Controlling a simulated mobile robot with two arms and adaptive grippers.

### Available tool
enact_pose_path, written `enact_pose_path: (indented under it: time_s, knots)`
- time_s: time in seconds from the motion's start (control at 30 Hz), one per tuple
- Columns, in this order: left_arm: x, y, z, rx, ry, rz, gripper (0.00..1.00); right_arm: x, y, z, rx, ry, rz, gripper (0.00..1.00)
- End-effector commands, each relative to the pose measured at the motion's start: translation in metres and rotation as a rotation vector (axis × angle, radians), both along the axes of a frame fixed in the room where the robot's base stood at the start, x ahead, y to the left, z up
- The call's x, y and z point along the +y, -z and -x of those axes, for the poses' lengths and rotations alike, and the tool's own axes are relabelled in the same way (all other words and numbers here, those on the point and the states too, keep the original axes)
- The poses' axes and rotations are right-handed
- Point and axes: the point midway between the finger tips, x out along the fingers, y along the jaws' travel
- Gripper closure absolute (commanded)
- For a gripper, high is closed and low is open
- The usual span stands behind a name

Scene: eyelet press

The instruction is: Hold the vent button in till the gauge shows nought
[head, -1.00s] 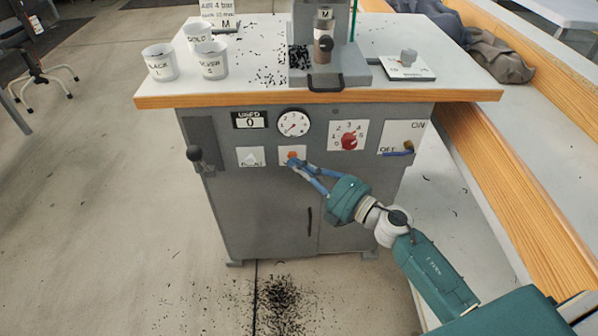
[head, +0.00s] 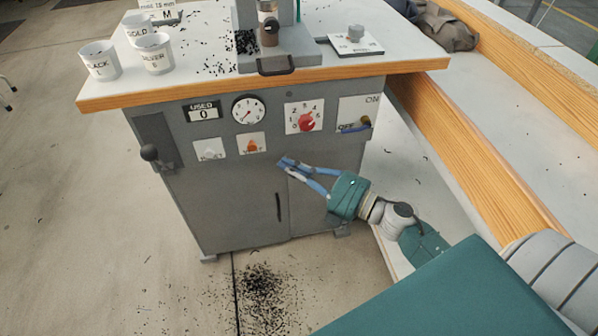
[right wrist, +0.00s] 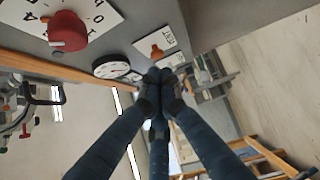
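The vent button (head: 252,146) is a small orange knob on a white plate on the grey cabinet's front. It also shows in the right wrist view (right wrist: 157,52), just beyond the fingertips. The round white gauge (head: 249,110) sits above it. Its needle seems to point to the lower left, but the figures are too small to read surely. My right gripper (head: 284,162) is right of and below the button, apart from it. In the right wrist view its fingertips (right wrist: 165,76) are together with nothing between them. My left gripper is not in view.
A red dial (head: 306,122) and an on/off switch plate (head: 354,121) lie right of the gauge. A used counter (head: 202,112) and another white plate (head: 209,149) lie left. A black ball lever (head: 149,153) sticks out at the cabinet's left.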

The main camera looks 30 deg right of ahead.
Motion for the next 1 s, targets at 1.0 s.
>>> enact_pose_path:
  time_s: [1.0]
  knots:
    - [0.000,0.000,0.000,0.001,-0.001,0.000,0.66,-0.032,0.000,0.015,0.045,0.146,-0.133,1.00]
